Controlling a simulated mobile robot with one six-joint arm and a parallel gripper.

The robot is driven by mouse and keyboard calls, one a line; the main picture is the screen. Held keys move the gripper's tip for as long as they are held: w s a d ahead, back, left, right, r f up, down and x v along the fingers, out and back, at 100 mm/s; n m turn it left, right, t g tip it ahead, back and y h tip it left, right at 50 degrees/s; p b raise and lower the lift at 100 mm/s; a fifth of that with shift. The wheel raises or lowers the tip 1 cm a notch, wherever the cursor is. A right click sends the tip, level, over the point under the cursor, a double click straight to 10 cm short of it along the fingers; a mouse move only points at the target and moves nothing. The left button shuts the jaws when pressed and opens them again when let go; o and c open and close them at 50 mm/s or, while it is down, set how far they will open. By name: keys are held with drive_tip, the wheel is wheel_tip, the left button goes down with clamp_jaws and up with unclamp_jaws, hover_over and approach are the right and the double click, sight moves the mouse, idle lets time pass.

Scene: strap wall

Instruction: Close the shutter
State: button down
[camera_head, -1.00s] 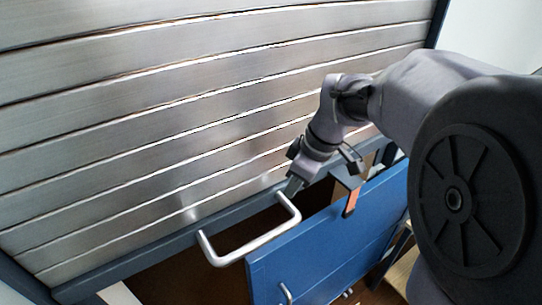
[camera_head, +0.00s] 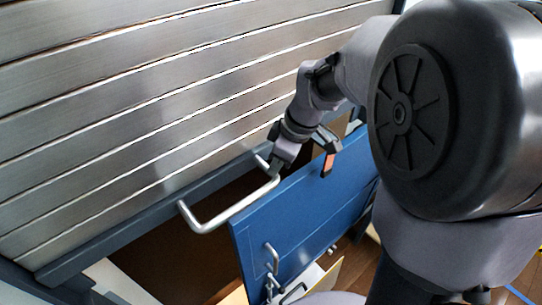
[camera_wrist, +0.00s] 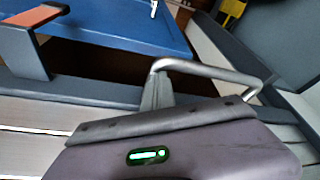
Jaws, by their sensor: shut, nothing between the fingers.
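The shutter (camera_head: 150,110) is a wall of grey metal slats with a dark bottom rail (camera_head: 135,222). A dark opening shows below the rail. A pale bar handle (camera_head: 232,213) stands out from the rail; it also shows in the wrist view (camera_wrist: 210,69). My gripper (camera_head: 274,167) is shut and empty, at the right end of the handle. In the wrist view the fingertips (camera_wrist: 155,93) are beside one bend of the handle. I cannot tell whether they touch it.
A blue panel (camera_head: 300,215) with a small handle stands in front of the opening, close to my gripper. A dark bracket with an orange end (camera_head: 327,165) is at its top edge; it also shows in the wrist view (camera_wrist: 35,18). Wooden floor shows at lower right.

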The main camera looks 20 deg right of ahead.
wheel_tip(320, 180, down, 13)
drive_tip(key=b, duration=0.9)
drive_tip(key=shift+s+r+b, duration=0.2)
drive_tip(key=shift+s+b, duration=0.05)
drive_tip(key=shift+b, duration=0.05)
drive_tip(key=shift+r, duration=0.1)
wheel_tip(320, 180, up, 14)
drive_tip(key=d+p, duration=0.1)
drive_tip(key=p, duration=0.4)
drive_tip(key=s+a+f+m+t+b, duration=0.1)
drive_tip(key=s+a+f+m+b, duration=0.3)
drive_tip(key=s+f+m+b, duration=0.3)
drive_tip(key=s+a+f+m+t+b, duration=0.2)
drive_tip(key=s+a+f+m+b, duration=0.2)
drive_tip(key=s+f+m+b, duration=0.3)
drive_tip(key=s+f+b, duration=0.3)
drive_tip(key=f+b, duration=0.3)
drive_tip(key=shift+f+h+b, duration=0.25)
drive_tip(key=shift+h+b, duration=0.05)
